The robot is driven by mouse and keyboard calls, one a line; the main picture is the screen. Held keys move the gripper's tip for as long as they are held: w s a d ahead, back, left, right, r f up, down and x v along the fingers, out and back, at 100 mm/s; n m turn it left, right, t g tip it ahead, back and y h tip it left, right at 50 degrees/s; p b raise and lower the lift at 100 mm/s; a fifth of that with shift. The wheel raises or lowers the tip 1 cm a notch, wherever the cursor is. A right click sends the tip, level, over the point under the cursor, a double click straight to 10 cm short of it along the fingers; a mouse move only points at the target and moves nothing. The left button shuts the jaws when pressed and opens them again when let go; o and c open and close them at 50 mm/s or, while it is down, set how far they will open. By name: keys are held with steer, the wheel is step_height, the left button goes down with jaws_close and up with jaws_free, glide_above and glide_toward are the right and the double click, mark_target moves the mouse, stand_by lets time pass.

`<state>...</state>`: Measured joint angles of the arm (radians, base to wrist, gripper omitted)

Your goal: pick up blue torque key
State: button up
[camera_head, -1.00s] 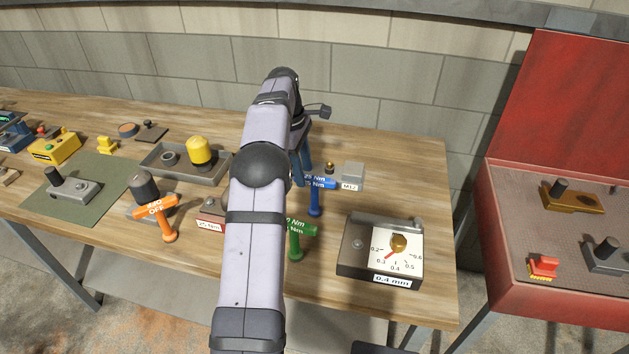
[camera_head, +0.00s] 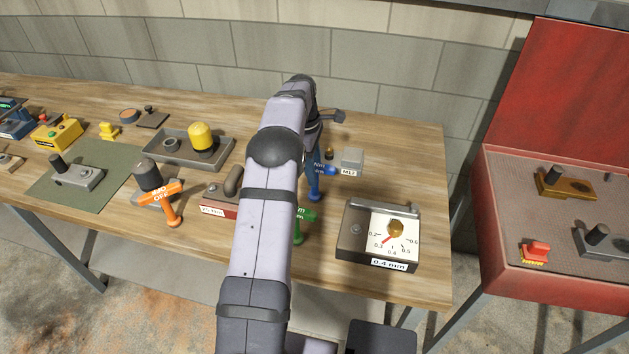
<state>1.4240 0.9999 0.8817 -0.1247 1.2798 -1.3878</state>
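The blue torque key (camera_head: 316,191) stands on the wooden bench right of my arm. Its shaft and the right end of its handle, with part of an "Nm" label, show; the rest is hidden behind my arm and gripper. My gripper (camera_head: 312,166) points down at the key's handle, overlapping it in this view. I cannot tell whether the fingers touch the key or how far apart they are.
A green key (camera_head: 301,222) stands in front, partly behind my arm. A grey M12 block (camera_head: 351,160) is just right of the blue key. A 0.4 mm dial box (camera_head: 352,230) sits front right. An orange key (camera_head: 168,201) stands left.

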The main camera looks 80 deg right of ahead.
mark_target(316, 195)
steer(key=shift+s+f+p, duration=0.15)
steer(key=shift+f+p, duration=0.25)
steer(key=shift+f, duration=0.55)
steer(key=shift+s+f+p, duration=0.15)
steer(key=shift+f+p, duration=0.25)
steer(key=shift+f, duration=0.5)
jaws_close()
steer(key=shift+r, duration=0.1)
steer(key=shift+r, duration=0.1)
